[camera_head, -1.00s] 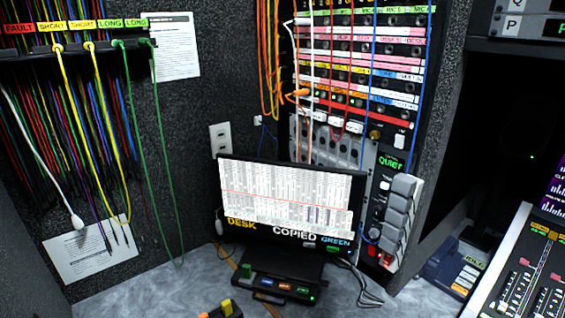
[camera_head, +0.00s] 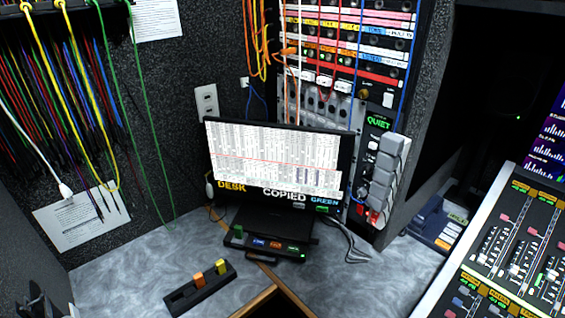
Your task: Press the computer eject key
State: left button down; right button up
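The computer is a dark monitor (camera_head: 277,163) standing on the desk, with a lit table of text on its screen. The words DESK, COPIED and GREEN run along its lower edge. A dark base unit (camera_head: 268,245) in front of it carries a row of small coloured keys or labels, among them blue (camera_head: 258,243), orange (camera_head: 275,245) and green (camera_head: 293,249). Their lettering is too small to read, so I cannot tell which is the eject key. I can make out neither of my grippers in the view.
A black slotted holder (camera_head: 199,289) with orange and yellow pieces lies on the desk. Cables hang at the left wall and over the rack (camera_head: 340,60). A mixing console (camera_head: 510,250) fills the right. A dark object (camera_head: 38,301) at the lower left is unclear.

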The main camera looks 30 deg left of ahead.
aim_at(273, 245)
jog(key=u, duration=1.15)
